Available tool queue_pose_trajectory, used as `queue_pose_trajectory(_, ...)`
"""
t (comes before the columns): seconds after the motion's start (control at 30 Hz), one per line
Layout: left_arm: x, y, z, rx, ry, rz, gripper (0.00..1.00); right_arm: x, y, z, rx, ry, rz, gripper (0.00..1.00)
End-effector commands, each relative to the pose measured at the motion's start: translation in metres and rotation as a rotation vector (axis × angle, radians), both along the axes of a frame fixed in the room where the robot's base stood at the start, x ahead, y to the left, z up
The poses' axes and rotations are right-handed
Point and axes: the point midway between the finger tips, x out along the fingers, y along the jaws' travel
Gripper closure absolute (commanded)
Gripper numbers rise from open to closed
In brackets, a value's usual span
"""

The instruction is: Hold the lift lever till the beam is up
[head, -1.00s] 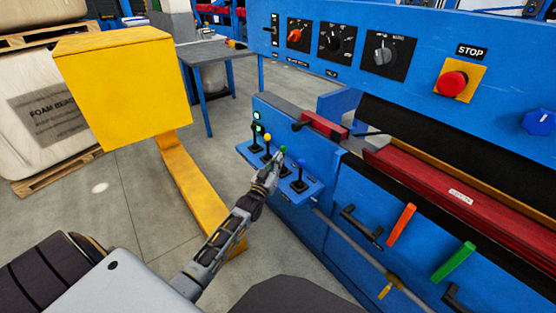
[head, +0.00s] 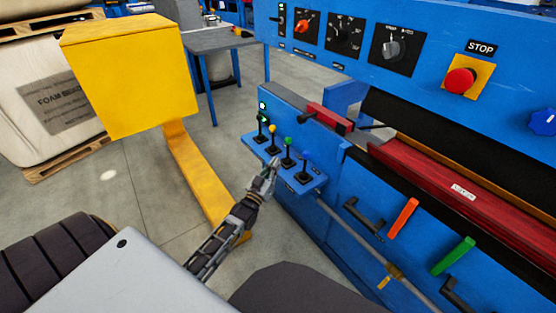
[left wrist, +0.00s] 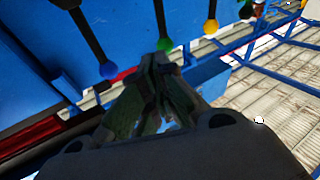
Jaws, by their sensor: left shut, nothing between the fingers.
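A blue bracket (head: 322,184) on the machine's side carries a row of levers: a black-knobbed one (head: 261,140), a yellow one (head: 272,130), a green one (head: 288,142) and a blue one (head: 306,157). No readable label tells which is the lift lever. My left gripper (head: 273,164) is shut and empty, just in front of the bracket near the green lever. The left wrist view shows the green knob (left wrist: 165,45) just beyond the fingertips (left wrist: 158,62), and the blue knob (left wrist: 107,70) to the left. A long red bar (head: 425,176), possibly the beam, lies along the machine.
The upper blue panel has dials and a red stop button (head: 460,81). Orange (head: 403,218) and green (head: 454,256) handles stick out of the machine front. A yellow box on a post (head: 130,75) stands at left. Grey floor is open between it and the machine.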

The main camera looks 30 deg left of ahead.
Motion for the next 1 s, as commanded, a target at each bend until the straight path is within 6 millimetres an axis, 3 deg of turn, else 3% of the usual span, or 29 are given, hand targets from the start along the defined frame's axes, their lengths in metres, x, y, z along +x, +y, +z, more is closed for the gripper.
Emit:
queue_pose_trajectory(0.33,-0.025,-0.001,-0.007,0.0,0.002,0.0,1.0,0.0,-0.001,-0.007,-0.007,0.014,-0.002,0.6)
queue_pose_trajectory(1.0,-0.028,-0.001,-0.008,0.0,0.001,0.0,1.0,-0.001,-0.002,-0.009,-0.007,0.016,-0.002,0.6)
